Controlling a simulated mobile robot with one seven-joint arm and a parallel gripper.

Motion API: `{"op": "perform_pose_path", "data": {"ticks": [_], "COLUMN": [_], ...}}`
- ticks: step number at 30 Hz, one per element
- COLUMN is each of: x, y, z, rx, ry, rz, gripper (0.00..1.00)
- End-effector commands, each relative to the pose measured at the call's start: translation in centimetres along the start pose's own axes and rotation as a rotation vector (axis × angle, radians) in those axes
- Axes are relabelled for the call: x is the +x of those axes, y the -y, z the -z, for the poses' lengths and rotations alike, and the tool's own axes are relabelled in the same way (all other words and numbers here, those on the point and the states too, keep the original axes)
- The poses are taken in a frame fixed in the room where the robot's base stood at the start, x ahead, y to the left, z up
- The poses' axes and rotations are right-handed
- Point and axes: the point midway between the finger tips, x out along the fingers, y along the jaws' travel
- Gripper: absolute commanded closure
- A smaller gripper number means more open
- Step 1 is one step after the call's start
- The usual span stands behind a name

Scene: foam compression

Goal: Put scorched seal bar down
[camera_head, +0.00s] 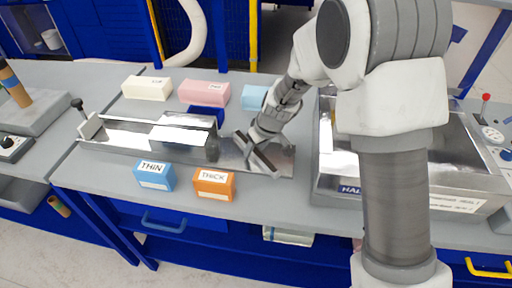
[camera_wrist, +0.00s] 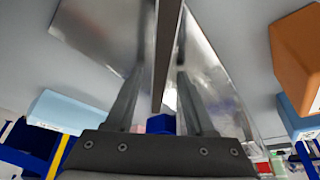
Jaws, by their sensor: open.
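The scorched seal bar looks like a long, thin dark bar (camera_head: 262,160), at the right end of a shiny metal trough (camera_head: 120,137) on the grey table. My gripper (camera_head: 254,146) is low over that end of the trough, pointing down. In the wrist view the bar (camera_wrist: 167,45) runs lengthwise between my two fingers (camera_wrist: 162,80). The fingers are open, with a narrow gap visible on each side of the bar. I cannot tell whether the bar's underside touches the metal.
A blue THIN block (camera_head: 154,176) and an orange THICK block (camera_head: 214,184) stand in front of the trough. Cream (camera_head: 147,88), pink (camera_head: 204,93) and light blue (camera_head: 254,96) blocks stand behind it. A metal-walled machine (camera_head: 330,170) is close on the right.

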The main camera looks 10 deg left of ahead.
Motion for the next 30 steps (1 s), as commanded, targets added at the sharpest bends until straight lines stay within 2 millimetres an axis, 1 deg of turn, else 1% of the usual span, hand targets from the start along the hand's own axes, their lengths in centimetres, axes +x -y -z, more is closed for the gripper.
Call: {"op": "perform_pose_path", "data": {"ticks": [3,5,8,15,21,25,30], "x": [-0.5,-1.2,-2.9,-7.8,-10.8,-11.9,-12.2], "y": [0.0,0.0,0.0,-0.1,0.0,0.0,0.0], "z": [0.2,0.2,0.2,0.2,0.2,0.1,0.1], "rx": [0.0,0.0,-0.001,0.0,0.0,0.0,0.0], "ry": [-0.001,-0.003,-0.004,-0.005,-0.003,-0.001,0.001], "rz": [0.0,-0.001,-0.001,-0.002,-0.001,0.0,-0.001], "gripper": [0.46,0.46,0.46,0.46,0.46,0.46,0.46]}}
